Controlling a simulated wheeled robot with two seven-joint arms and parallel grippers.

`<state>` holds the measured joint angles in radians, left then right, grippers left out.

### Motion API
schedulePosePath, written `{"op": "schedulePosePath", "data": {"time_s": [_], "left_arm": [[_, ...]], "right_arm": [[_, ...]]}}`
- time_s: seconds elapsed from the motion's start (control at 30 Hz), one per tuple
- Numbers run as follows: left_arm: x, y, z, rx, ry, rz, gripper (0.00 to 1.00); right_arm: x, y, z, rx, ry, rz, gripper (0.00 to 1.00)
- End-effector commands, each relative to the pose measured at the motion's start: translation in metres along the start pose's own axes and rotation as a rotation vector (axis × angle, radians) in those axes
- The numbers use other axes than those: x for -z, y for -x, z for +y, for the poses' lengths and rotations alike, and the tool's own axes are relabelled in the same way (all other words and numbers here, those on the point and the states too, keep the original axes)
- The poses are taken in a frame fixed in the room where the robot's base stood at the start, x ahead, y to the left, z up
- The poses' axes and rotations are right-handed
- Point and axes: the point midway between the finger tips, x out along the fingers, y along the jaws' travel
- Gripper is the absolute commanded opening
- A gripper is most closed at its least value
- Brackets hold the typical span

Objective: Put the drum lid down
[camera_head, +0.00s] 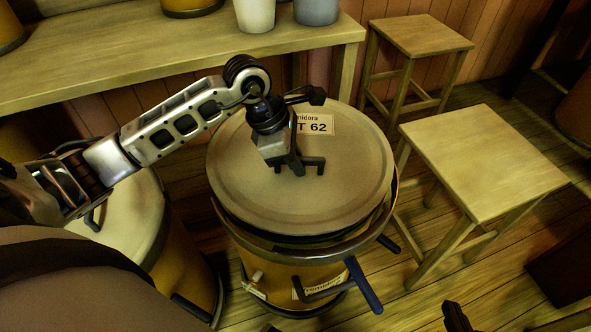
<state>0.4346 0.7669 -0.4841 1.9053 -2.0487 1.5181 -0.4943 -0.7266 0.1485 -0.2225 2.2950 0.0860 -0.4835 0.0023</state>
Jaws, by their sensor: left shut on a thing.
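The round tan drum lid (250,195) carries a paper label ending in "T 62". It is over the mouth of a yellow-brown drum (270,272), with a dark gap showing between its front edge and the drum's rim. I cannot tell whether it touches the drum at the back. My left gripper (303,166) is shut on the lid near its middle; the grip itself is partly hidden. A metal clamp ring (290,252) with a blue-handled lever (364,287) circles the drum's top. A dark tip of my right gripper (456,317) shows at the bottom edge.
Another lidded drum (135,215) stands close on the left, partly behind my arm. A wooden table (130,60) at the back holds several containers. A wooden stool (485,160) stands close on the right, another stool (420,36) behind it. Some plank floor is clear at lower right.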

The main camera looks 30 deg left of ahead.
Motion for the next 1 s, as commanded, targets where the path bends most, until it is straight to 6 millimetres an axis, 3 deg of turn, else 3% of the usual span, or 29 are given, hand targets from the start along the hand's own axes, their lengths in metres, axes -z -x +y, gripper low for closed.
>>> {"op": "schedulePosePath", "data": {"time_s": [0.33, 0.73, 0.8, 0.83, 1.0], "left_arm": [[0.014, -0.031, 0.006, -0.002, 0.0, -0.004, 0.0], [0.016, -0.035, 0.006, -0.005, -0.002, -0.003, 0.0], [0.017, -0.036, 0.005, -0.001, 0.0, 0.0, 0.27], [0.017, -0.035, 0.005, -0.001, 0.0, 0.0, 0.33], [0.017, -0.035, 0.005, -0.001, 0.0, 0.0, 0.33]], "right_arm": [[0.0, 0.0, 0.0, 0.002, 0.006, 0.003, 0.0], [-0.003, -0.002, 0.0, 0.003, 0.004, 0.004, 0.0], [-0.002, -0.001, 0.0, 0.004, 0.004, 0.002, 0.0], [-0.002, -0.001, 0.0, 0.004, 0.004, 0.001, 0.0], [-0.002, -0.002, -0.001, 0.004, 0.001, 0.002, 0.0]]}}
